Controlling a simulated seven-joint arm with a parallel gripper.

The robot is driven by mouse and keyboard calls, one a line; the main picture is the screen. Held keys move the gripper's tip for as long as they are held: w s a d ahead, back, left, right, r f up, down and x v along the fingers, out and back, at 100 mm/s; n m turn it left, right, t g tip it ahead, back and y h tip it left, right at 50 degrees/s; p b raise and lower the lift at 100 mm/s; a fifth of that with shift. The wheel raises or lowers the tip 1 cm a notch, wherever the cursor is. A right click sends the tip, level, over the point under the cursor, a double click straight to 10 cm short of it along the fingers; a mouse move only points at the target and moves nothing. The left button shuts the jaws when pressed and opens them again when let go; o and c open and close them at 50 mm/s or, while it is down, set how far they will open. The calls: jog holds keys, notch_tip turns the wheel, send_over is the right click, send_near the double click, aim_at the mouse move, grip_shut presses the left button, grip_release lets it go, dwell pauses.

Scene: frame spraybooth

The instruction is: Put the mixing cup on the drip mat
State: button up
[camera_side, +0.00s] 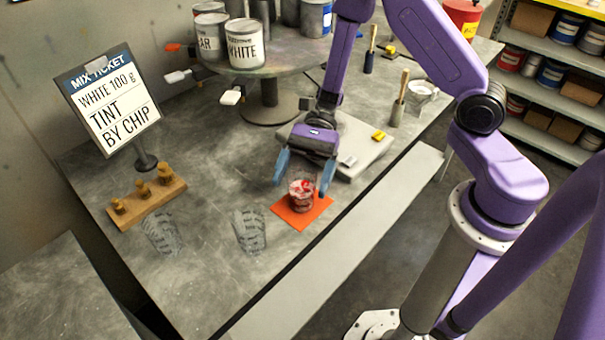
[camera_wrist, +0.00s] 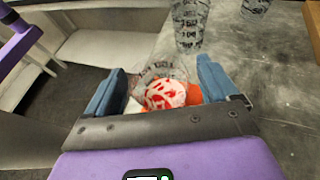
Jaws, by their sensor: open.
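The mixing cup (camera_side: 301,196) is clear with white and red contents. It stands upright on the orange drip mat (camera_side: 284,213). The wrist view shows the cup (camera_wrist: 166,95) between my fingers, with part of the orange mat (camera_wrist: 194,94) beside it. My gripper (camera_side: 303,180) is open, with one blue finger on each side of the cup. In the wrist view my gripper (camera_wrist: 165,90) shows gaps between the fingers and the cup. The cup's lower part is partly hidden in the wrist view.
Two empty clear cups (camera_side: 249,230) (camera_side: 163,232) stand to the left. A wooden block with brass weights (camera_side: 147,203), a mix ticket sign (camera_side: 110,103) and a scale (camera_side: 350,148) are nearby. A round stand with paint cans (camera_side: 246,45) is behind. The table's front edge runs close to the mat.

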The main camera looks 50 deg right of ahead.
jog(key=shift+r, duration=0.1)
jog(key=v, duration=1.2)
jog(key=s+r+n+t+h, duration=0.2)
jog(key=s+n+h, duration=0.4)
jog(key=s+n, duration=0.4)
jog(key=s+r+n+t+h, duration=0.3)
jog(key=s+n+h, duration=0.3)
jog(key=s+n, duration=0.4)
jog(key=n, duration=0.6)
jog(key=shift+d+r, duration=0.25)
jog(key=shift+s, duration=0.1)
